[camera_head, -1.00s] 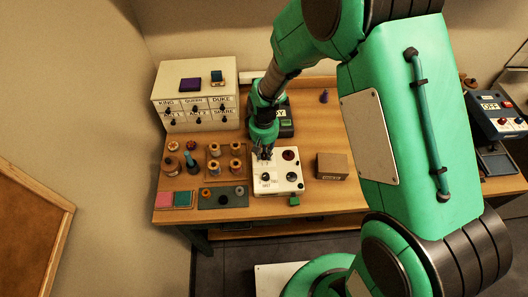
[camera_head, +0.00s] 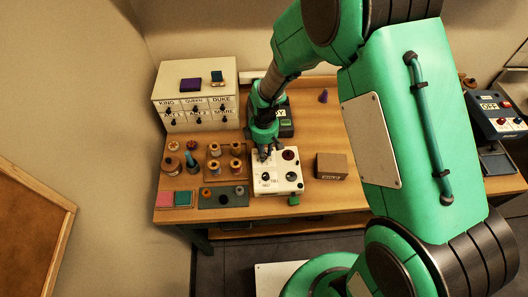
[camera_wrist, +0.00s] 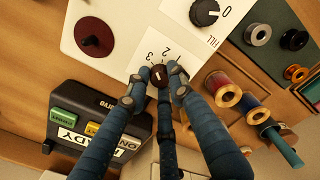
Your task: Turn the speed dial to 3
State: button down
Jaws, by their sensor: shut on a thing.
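The white control panel (camera_head: 278,186) lies on the table. In the wrist view (camera_wrist: 130,45) its printed numbers 2 and 3 show beside the speed dial (camera_wrist: 159,72), a small dark knob with a pale mark. My gripper (camera_wrist: 157,80) is shut on this dial, its fingers around the knob's sides; it also shows over the panel's upper left corner in the head view (camera_head: 264,157). The fingers hide part of the scale, so I cannot tell which number the mark meets.
A black FILL knob (camera_wrist: 205,12) and a dark red disc (camera_wrist: 94,40) sit on the same panel. Thread spools (camera_wrist: 223,90) stand close by, and a black READY box (camera_wrist: 92,122) is on the other side. A cardboard box (camera_head: 331,166) stands right of the panel.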

jog(key=shift+n, duration=1)
jog(key=c, duration=1.5)
grip_release()
jog(key=shift+r, duration=0.15)
notch_tip(320, 180, up, 12)
jog(key=shift+f, duration=0.15)
